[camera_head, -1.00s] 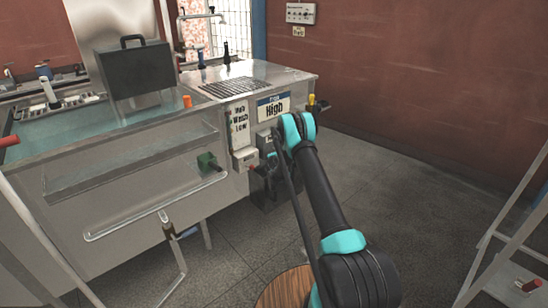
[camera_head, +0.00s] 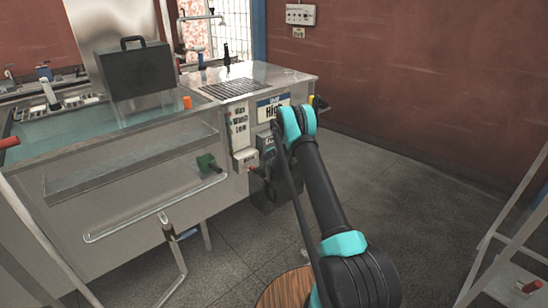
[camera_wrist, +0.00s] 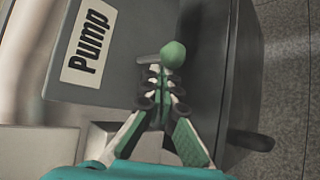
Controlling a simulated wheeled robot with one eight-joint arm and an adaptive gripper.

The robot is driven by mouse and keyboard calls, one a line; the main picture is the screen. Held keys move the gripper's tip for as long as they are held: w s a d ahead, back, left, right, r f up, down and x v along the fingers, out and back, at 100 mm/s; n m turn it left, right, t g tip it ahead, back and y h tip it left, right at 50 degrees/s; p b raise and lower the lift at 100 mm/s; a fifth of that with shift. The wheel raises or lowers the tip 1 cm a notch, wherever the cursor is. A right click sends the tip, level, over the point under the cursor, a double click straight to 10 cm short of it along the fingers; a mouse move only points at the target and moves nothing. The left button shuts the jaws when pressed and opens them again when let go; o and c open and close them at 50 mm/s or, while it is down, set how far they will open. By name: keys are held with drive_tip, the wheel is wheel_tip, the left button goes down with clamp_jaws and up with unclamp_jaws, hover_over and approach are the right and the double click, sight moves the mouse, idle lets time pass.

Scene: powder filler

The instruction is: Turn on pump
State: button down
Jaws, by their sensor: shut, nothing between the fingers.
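The pump is a dark grey box (camera_wrist: 203,95) with a white label (camera_wrist: 88,47) reading "Pump" beside it in the wrist view. A short lever with a round green knob (camera_wrist: 174,53) sticks out near the box edge. My gripper (camera_wrist: 160,76) is shut and empty, with its fingertips right by the lever and just below the knob in the picture. I cannot tell whether they touch it. In the head view my arm hides most of the gripper, and the dark pump box (camera_head: 272,192) shows under the counter.
A ladder-like frame (camera_head: 505,235) stands at the right. Floor (camera_head: 400,195) is open between.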

drive_tip(key=shift+w+r+n+g+h, duration=0.1)
drive_tip(key=shift+r+n+g+h, duration=0.3)
drive_tip(key=shift+r+g, duration=0.25)
drive_tip(key=shift+r, duration=0.15)
drive_tip(key=shift+r, duration=0.65)
